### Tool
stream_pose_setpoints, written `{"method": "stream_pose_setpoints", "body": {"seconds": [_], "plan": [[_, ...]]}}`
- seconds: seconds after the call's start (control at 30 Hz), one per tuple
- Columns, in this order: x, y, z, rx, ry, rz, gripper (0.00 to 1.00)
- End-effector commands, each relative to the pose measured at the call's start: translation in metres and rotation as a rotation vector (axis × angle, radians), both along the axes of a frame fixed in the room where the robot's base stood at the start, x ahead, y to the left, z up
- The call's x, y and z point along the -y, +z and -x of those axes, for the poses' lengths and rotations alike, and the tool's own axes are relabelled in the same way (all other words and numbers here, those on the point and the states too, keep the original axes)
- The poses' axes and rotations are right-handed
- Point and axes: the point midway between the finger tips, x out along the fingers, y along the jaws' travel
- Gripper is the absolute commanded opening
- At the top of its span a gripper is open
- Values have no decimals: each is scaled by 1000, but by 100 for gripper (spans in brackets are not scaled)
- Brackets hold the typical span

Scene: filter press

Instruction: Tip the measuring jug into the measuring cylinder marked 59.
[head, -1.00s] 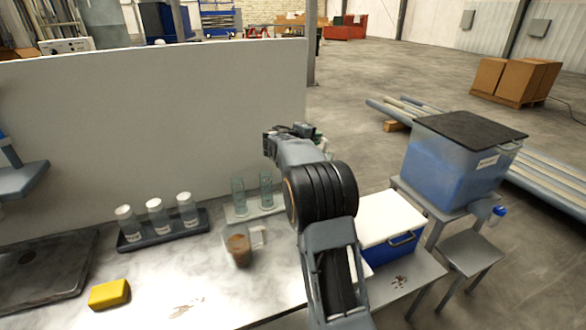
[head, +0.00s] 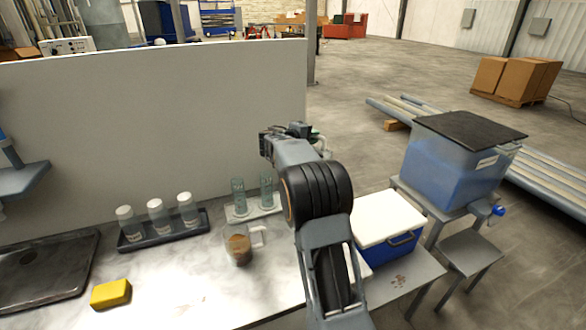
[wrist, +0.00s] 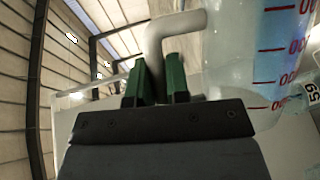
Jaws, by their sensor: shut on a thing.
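My gripper (wrist: 162,85) is shut on the pale handle (wrist: 178,25) of the measuring jug (wrist: 240,70), a clear vessel with red graduation marks, in the wrist view. In the head view my arm hides most of the jug, which is held above the table. Two clear measuring cylinders, one on the left (head: 238,197) and one on the right (head: 266,190), stand upright on a white base in the head view. Their numbers are too small to read there.
A beaker of brown liquid (head: 238,250) stands in front of the cylinders. Several white-capped bottles stand in a dark rack (head: 133,243) to the left. A yellow sponge (head: 110,294) lies near the front. A pale partition (head: 150,130) rises behind.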

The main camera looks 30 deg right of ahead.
Motion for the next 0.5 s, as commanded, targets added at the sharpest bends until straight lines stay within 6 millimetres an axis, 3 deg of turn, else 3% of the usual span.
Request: {"method": "stream_pose_setpoints", "body": {"seconds": [0.5], "plan": [[-1,3,-2,-34,1,26,0]]}}
